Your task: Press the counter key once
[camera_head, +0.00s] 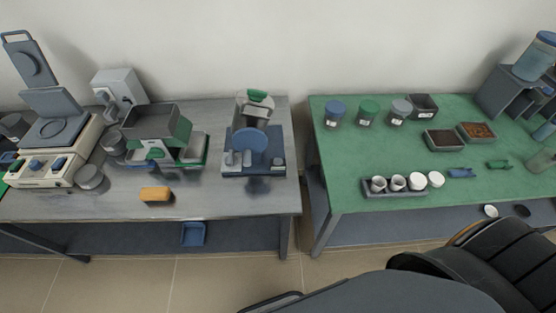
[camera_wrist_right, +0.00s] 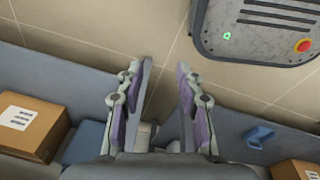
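I cannot make out for certain which part is the counter key. A green and grey machine (camera_head: 158,125) stands in the middle. A blue machine with a round disc (camera_head: 251,147) and small blocks stands near the table's right end. My right gripper (camera_wrist_right: 162,75) shows in the right wrist view, open and empty, with the floor behind it. My left gripper is not in view.
A yellow-orange block (camera_head: 155,194) lies near the steel table's front edge. A green table (camera_head: 345,180) at the right holds jars, trays and several white cups. A gap separates the tables.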

